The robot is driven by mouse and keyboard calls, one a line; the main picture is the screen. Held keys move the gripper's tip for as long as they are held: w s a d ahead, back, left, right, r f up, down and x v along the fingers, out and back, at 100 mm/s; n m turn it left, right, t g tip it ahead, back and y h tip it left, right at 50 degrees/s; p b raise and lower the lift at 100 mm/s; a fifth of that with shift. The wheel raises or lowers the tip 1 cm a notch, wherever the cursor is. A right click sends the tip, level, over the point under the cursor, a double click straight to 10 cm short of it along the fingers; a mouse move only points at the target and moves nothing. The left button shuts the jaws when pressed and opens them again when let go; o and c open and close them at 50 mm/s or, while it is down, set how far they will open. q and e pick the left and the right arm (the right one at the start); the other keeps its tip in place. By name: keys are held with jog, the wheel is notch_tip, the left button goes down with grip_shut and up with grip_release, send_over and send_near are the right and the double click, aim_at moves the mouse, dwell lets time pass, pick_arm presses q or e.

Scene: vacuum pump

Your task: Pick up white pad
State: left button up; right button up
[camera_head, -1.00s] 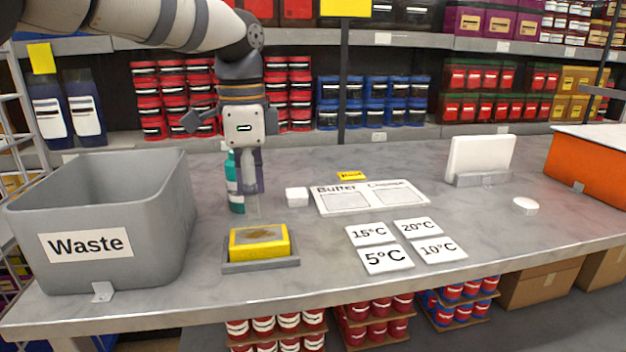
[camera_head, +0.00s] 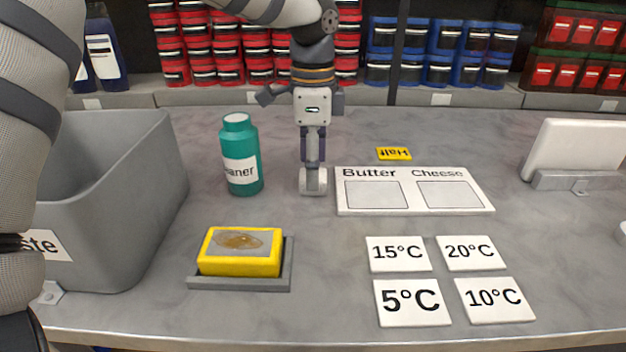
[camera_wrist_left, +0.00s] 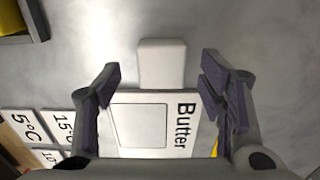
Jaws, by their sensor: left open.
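The white pad (camera_wrist_left: 162,62) is a small white block on the grey counter, beside the left edge of the Butter/Cheese board (camera_head: 415,171). In the head view my left gripper (camera_head: 312,178) points straight down at the pad, partly hiding it. In the left wrist view my left gripper (camera_wrist_left: 162,78) is open, with one finger on each side of the pad's line and the pad between and beyond them. I cannot tell whether the fingers touch it. My right gripper is in neither view.
A green cleaner bottle (camera_head: 240,155) stands just left of my gripper. A yellow sponge (camera_head: 240,252) sits in a grey tray (camera_head: 240,284) in front. The grey waste bin (camera_head: 120,220) is at left. Temperature cards (camera_head: 412,302) and a yellow label (camera_head: 394,153) lie to the right.

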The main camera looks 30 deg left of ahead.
pick_arm(q)
notch_tip(320, 180, down, 2)
jog(key=shift+f, duration=0.2)
jog(key=c, duration=0.9)
jog(key=shift+w+r, duration=0.1)
jog(key=shift+r, duration=0.05)
jog(key=shift+r, duration=0.35)
jog(key=r, duration=0.3)
jog(key=shift+s+d+r, duration=0.2)
jog(key=shift+s+r, duration=0.1)
jog(key=s+d+r, duration=0.2)
jog(key=s, duration=0.1)
jog(key=s+d+r, duration=0.3)
jog(key=s, duration=0.1)
jog(key=s+d+r, duration=0.3)
jog(key=shift+s+r+p, duration=0.25)
jog(key=shift+s+p, duration=0.05)
jog(key=shift+s, duration=0.05)
